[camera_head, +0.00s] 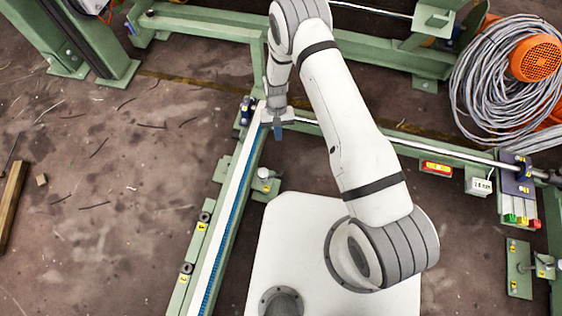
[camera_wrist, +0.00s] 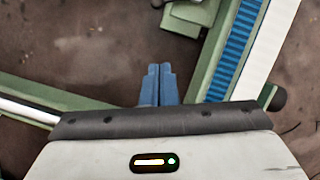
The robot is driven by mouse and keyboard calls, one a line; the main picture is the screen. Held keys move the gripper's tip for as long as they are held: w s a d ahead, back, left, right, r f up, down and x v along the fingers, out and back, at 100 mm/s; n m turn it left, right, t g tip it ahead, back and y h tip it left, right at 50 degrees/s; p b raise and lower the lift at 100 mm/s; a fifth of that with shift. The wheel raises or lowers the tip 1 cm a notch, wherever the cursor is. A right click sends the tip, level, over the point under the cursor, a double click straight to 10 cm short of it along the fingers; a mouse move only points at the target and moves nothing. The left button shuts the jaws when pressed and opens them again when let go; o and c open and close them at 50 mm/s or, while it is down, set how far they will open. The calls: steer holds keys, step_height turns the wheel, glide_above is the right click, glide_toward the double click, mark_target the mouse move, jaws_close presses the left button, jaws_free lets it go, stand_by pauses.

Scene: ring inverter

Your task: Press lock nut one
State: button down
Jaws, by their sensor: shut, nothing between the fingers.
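My gripper (camera_head: 278,133) is at the far end of the green rail frame, with its blue fingers pointing down. In the wrist view its two blue fingers (camera_wrist: 159,72) are together, with nothing between them. Dark round nut-like parts with yellow tags sit along the left side of the rail, an upper one (camera_head: 205,217) and a lower one (camera_head: 187,268). A metal knob (camera_head: 264,173) with a yellow tag stands on a green bracket just below my gripper, apart from it. The tag numbers are too small to read, so I cannot tell which is lock nut one.
A green rail with a white strip and blue toothed track (camera_head: 225,222) runs down the picture. A steel rod (camera_head: 400,141) runs right to a blue block (camera_head: 515,172) with coloured buttons. A grey cable coil (camera_head: 480,85) lies upper right. The left floor is mostly clear.

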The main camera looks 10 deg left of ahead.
steer(key=s+d+f+b, duration=0.2)
steer(key=s+f+b, duration=0.2)
steer(key=s+f, duration=0.3)
steer(key=shift+f, duration=1.4)
steer(key=shift+s, duration=0.2)
